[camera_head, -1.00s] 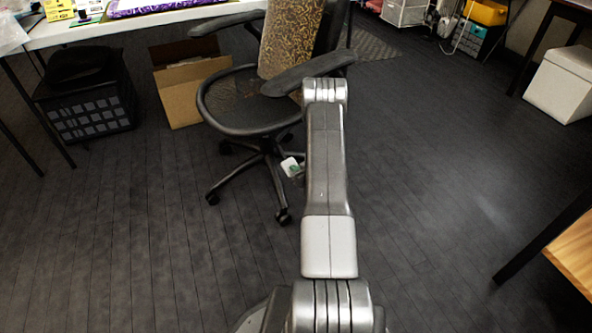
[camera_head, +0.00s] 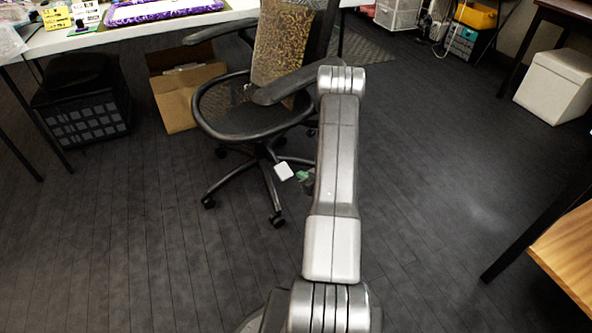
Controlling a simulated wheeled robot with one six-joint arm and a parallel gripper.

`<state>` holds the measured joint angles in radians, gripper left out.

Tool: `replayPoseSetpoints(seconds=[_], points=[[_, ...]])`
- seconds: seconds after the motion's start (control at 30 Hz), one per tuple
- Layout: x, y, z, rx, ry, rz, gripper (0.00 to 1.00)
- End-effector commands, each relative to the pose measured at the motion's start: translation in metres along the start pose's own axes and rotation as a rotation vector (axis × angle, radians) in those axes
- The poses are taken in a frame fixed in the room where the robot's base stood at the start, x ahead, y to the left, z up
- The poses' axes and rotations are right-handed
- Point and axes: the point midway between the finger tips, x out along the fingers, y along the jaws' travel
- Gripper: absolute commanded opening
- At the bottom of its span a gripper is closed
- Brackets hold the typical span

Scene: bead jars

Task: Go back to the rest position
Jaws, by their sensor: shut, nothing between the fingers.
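My arm (camera_head: 337,155) rises from the bottom middle of the view and stretches forward, its upper link grey and its far joint near the chair. My gripper is not seen; the arm's far joint and link hide what lies beyond. A small white square piece (camera_head: 284,171) and a green and dark bit beside it show just left of the link; I cannot tell whether they belong to my wrist.
An office chair (camera_head: 240,118) stands ahead, just left of my arm. A white table (camera_head: 150,34) holds a purple tray at the back left. A wooden surface (camera_head: 570,250) juts in at lower right.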

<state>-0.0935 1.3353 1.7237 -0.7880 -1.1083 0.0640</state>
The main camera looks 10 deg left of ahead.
Motion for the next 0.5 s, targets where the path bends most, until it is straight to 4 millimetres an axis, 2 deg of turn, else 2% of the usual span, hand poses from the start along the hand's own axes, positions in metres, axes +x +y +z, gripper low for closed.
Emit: replayPoseSetpoints(seconds=[0.03, 0.2, 0.5], points=[[-0.007, 0.001, 0.0, 0.001, -0.001, 0.002, 0.0], [-0.017, 0.0, 0.002, 0.0, 0.0, 0.001, 0.0], [-0.017, 0.0, 0.002, -0.001, 0.0, 0.0, 0.0]])
